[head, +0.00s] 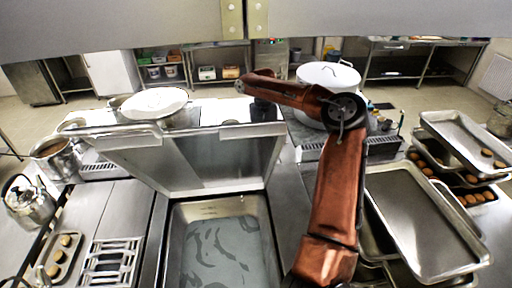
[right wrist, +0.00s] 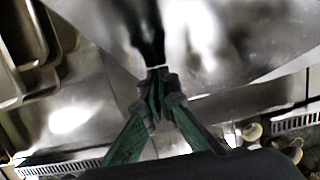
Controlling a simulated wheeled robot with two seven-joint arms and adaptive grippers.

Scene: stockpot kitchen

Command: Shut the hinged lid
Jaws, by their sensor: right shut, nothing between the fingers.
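The hinged lid (head: 180,160) is a broad steel panel standing raised and tilted at the back of a rectangular steel pan (head: 265,215). Its inner face is toward me in the head view, and the pan's open basin shows in front of it. My right arm reaches up past the lid's right side and bends left over its upper edge. My right gripper (right wrist: 158,82) shows in the right wrist view with its green fingers shut and empty, close to a shiny steel surface. I cannot tell whether it touches. The left gripper is not in view.
White-lidded pots (head: 155,103) and (head: 328,76) stand behind the lid. Steel trays (head: 425,225), some with round brown items, lie at the right. A kettle (head: 25,200) and a white rack (head: 112,262) are at the left. A grey hood (head: 120,25) spans the top.

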